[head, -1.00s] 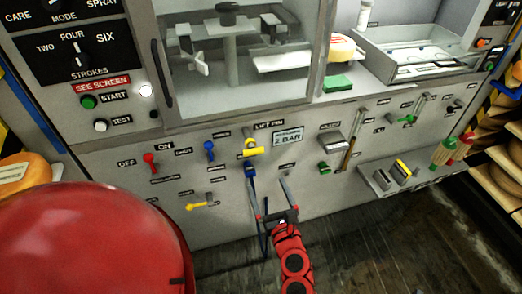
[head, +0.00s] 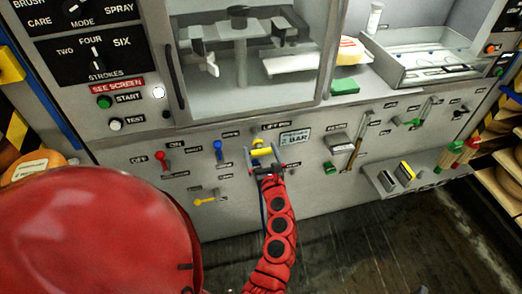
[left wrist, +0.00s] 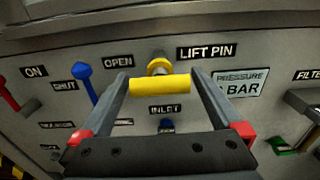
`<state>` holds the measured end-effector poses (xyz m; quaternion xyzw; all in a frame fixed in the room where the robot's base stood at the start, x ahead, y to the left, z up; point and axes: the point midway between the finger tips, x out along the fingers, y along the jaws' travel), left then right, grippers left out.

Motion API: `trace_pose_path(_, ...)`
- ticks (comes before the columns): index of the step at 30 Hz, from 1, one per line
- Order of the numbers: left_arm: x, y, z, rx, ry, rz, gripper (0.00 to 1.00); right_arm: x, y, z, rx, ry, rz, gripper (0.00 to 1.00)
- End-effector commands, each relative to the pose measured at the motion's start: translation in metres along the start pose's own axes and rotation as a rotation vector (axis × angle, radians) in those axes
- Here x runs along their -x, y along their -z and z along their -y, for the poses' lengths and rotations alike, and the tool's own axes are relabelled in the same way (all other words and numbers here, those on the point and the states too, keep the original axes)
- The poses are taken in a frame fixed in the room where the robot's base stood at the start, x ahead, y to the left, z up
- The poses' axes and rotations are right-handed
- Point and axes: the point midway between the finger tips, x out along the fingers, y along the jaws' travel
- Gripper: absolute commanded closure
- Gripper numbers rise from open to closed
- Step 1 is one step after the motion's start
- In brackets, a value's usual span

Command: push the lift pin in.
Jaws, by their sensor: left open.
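The lift pin (left wrist: 160,84) is a yellow T-shaped handle on a grey panel, under the LIFT PIN label (left wrist: 206,52). It also shows in the head view (head: 260,150). My left gripper (head: 263,158) is open in front of the panel. In the left wrist view its two fingers (left wrist: 160,78) stand either side of the yellow crossbar, close to its ends. I cannot tell whether they touch it. My right gripper is in neither view.
A blue lever (left wrist: 84,80) and a red lever (head: 162,162) are left of the pin. A blue fitting (left wrist: 166,126) sits below it. A pressure plate (left wrist: 240,84) is to the right. A glass-fronted chamber (head: 245,90) is above. A shelf (head: 420,182) juts out at the right.

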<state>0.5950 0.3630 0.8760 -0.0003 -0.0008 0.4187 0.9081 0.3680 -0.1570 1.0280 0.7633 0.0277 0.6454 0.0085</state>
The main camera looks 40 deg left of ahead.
Motion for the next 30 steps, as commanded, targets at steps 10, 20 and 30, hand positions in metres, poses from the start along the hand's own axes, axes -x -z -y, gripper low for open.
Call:
trace_pose_path(10,0.0001,0.0007,0.0,-0.001,0.0,-0.001,0.25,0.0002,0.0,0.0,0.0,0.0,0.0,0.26)
trace_pose_path(20,0.0003,0.0008,0.0001,-0.001,0.0,-0.001,0.85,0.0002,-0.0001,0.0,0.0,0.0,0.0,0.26)
trace_pose_path(30,-0.0018,0.0045,-0.0004,-0.001,-0.002,-0.005,1.0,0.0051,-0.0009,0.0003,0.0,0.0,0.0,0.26)
